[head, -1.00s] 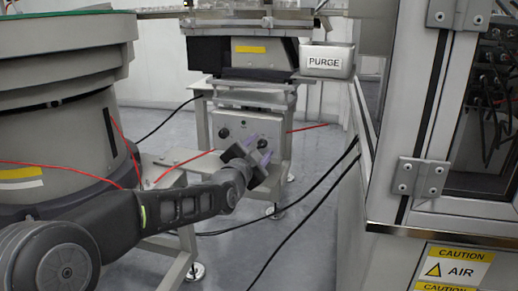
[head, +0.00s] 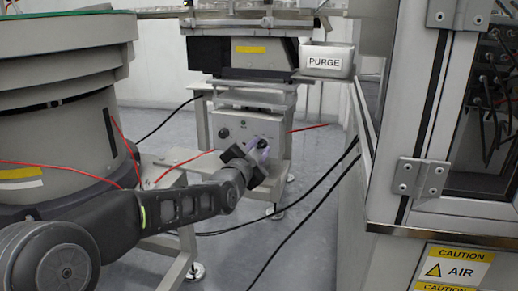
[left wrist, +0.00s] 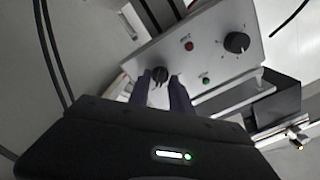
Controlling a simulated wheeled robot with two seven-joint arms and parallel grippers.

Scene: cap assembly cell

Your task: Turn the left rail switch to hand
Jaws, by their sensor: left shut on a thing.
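A grey control box (head: 240,127) stands below the machine's rail unit and carries two black rotary knobs. One knob (head: 223,132) is at the left of its face in the head view and is free; it shows at the upper right in the left wrist view (left wrist: 237,42). The other, right-hand knob (left wrist: 160,75) sits between the fingertips of my left gripper (head: 259,149) and is partly hidden by them. My left gripper is shut on this knob. The knobs' labels are too small to read. My right gripper is not in view.
A red lamp (left wrist: 189,46) and a green lamp (left wrist: 206,81) sit on the box face between the knobs. A round feeder (head: 65,145) stands at left, a framed cabinet (head: 415,190) at right. Black cables (head: 310,190) cross the floor.

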